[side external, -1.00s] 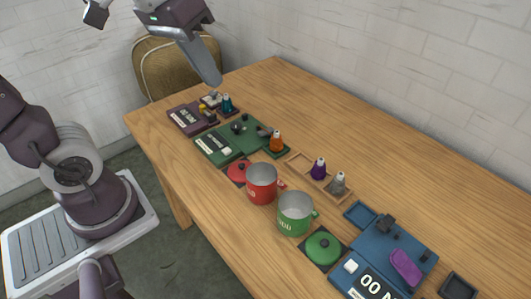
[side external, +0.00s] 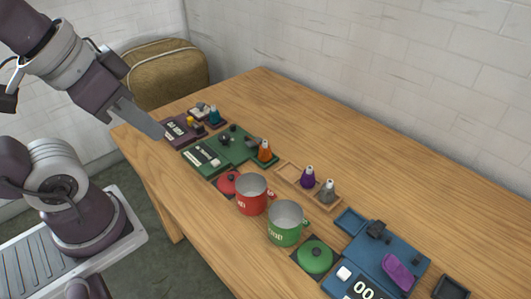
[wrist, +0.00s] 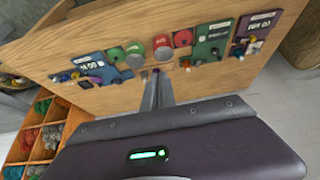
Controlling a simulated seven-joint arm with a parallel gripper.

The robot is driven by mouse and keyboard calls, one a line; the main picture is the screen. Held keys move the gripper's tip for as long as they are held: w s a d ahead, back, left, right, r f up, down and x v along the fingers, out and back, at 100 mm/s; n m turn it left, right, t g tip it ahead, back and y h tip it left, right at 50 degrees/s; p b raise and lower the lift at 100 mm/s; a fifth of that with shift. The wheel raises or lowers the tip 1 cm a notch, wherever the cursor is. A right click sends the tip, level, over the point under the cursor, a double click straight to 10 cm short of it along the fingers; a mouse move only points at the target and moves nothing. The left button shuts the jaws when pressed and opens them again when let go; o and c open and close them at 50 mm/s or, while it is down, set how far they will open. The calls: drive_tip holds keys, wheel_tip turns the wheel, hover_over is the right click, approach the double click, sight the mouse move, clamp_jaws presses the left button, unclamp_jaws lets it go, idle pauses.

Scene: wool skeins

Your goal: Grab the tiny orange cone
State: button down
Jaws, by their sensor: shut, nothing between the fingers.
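My gripper (side external: 160,134) is shut and empty, above the table's left end by the dark purple panel, well to the left of the cone. In the wrist view its fingers (wrist: 159,80) lie together, pointing toward the table.
A red mug (side external: 252,195) and a green mug (side external: 286,225) stand in front of the cone. A teal cone (side external: 214,114) stands further back. The table's right rear is clear.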

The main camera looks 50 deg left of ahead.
drive_tip(key=c, duration=0.8)
unclamp_jaws()
drive_tip(key=m+g, duration=0.5)
drive_tip(key=m, duration=0.3)
hover_over(265, 146)
drive_tip(key=s+d, duration=0.1)
drive_tip(key=s, duration=0.1)
wheel_tip(265, 146, down, 18)
drive_tip(key=f, duration=0.2)
drive_tip(key=w+a+f+m, duration=0.1)
drive_tip(key=f, duration=0.2)
drive_tip(key=w+f+m, duration=0.1)
drive_tip(key=f, duration=0.2)
drive_tip(key=shift+w+a+f+g, duration=0.2)
drive_tip(key=shift+a+g, duration=0.1)
drive_tip(key=shift+a, duration=0.1)
wheel_tip(265, 146, down, 7)
drive_tip(key=shift+w+d+r, duration=0.1)
